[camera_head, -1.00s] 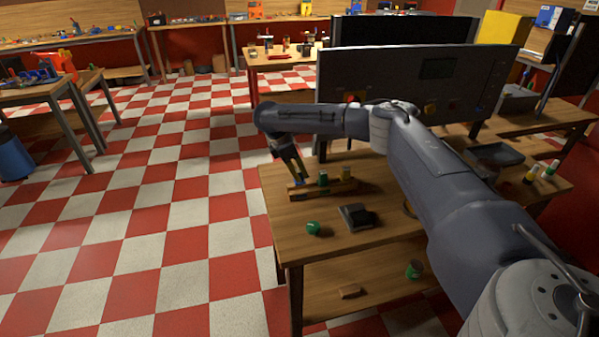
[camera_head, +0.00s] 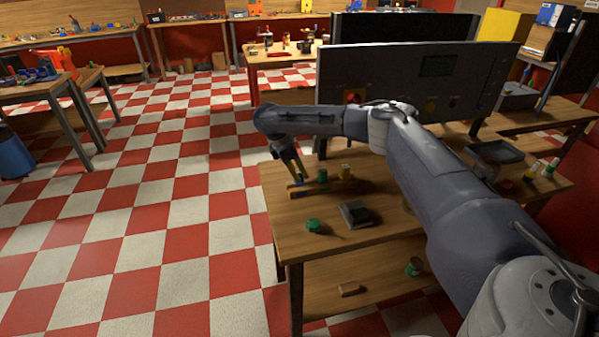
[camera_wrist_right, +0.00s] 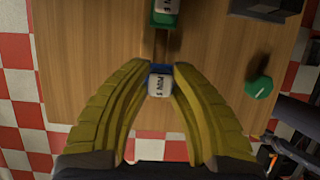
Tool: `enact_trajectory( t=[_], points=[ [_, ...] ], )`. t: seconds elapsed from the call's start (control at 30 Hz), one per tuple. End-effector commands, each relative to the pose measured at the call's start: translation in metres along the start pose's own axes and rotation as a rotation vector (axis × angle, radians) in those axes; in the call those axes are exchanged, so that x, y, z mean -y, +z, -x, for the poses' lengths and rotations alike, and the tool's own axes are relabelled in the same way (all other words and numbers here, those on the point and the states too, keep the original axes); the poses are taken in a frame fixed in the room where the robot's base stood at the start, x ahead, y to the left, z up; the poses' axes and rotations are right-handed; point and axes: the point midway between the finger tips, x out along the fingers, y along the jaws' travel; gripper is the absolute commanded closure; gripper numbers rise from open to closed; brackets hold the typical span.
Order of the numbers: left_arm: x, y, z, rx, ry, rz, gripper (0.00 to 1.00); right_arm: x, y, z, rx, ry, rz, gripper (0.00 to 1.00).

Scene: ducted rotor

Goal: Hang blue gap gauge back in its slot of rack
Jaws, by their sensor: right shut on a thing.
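The blue gap gauge (camera_wrist_right: 160,84) shows in the right wrist view as a blue edge and a white labelled block between the yellow fingers. My right gripper (camera_wrist_right: 160,78) is shut on it. In the head view my right gripper (camera_head: 297,174) points down at the left end of the wooden rack (camera_head: 330,189) on the table. A green gauge (camera_head: 323,176) and a yellow one (camera_head: 345,171) stand in the rack. The green one (camera_wrist_right: 165,12) shows ahead of the fingers. Whether the blue gauge sits in its slot cannot be told. My left gripper is not in view.
A green knob-like piece (camera_head: 313,226) and a dark block (camera_head: 355,214) lie on the wooden table (camera_head: 290,240) in front of the rack. A large grey panel (camera_head: 410,85) stands behind. Several small bottles and a dark tray (camera_head: 497,152) are at the right.

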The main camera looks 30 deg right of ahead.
Motion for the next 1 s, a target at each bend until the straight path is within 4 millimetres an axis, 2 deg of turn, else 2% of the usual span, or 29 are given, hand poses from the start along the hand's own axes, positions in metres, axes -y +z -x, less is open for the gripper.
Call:
enact_trajectory(
  t=[1.0],
  points=[
    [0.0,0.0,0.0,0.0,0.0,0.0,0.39,0.0,-0.005,-0.012,0.0,0.0,0.0,1.0]
  ],
)
